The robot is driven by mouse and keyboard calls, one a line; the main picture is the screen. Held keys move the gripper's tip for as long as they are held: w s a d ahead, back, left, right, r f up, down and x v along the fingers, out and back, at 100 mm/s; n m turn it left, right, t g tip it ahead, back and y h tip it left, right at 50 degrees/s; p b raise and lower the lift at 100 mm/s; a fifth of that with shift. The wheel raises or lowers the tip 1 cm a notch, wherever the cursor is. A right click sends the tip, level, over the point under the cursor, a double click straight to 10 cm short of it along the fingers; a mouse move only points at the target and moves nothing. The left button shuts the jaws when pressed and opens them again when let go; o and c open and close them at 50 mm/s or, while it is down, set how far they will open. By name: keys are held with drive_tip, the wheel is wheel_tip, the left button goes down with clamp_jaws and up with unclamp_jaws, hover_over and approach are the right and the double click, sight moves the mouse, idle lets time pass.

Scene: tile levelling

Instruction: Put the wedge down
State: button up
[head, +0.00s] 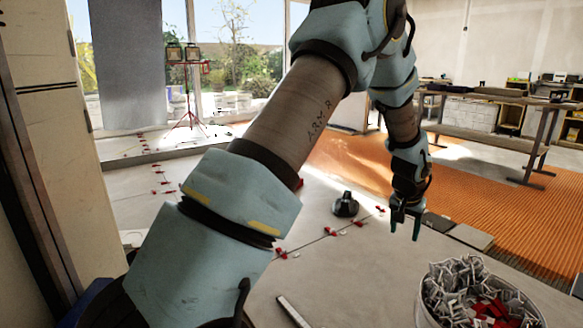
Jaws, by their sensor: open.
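My gripper (406,222) hangs at the end of my arm, pointing down, right of the picture's middle. Its fingers are apart and I see nothing between them. Small red wedges lie along the tile joints on the floor; one red wedge (380,209) lies just left of my gripper, and another (359,223) lies farther left. I cannot tell which wedge the task means. More red pieces (490,308) lie among grey-white clips in a bucket (424,305) at the lower right.
A dark tool (345,205) stands on the pale tiles left of my gripper. A light bar (292,311) lies at the bottom. A red tripod lamp (188,90) stands by the windows.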

drive_tip(key=s+a+r+n+y, duration=0.1)
drive_tip(key=a+r+n, duration=0.15)
drive_tip(key=a, duration=0.95)
drive_tip(key=s+a+r+n+y, duration=0.1)
drive_tip(key=a+r, duration=0.3)
drive_tip(key=a, duration=0.8)
drive_tip(key=s+a+r+n+g, duration=0.2)
drive_tip(key=s+a+n, duration=0.2)
drive_tip(key=s+a, duration=0.95)
wheel_tip(320, 180, up, 31)
drive_tip(key=w+a+p, duration=0.1)
drive_tip(key=a+p, duration=0.1)
drive_tip(key=p, duration=2.8)
drive_tip(key=shift+f+p, duration=0.2)
drive_tip(key=shift+p, duration=0.15)
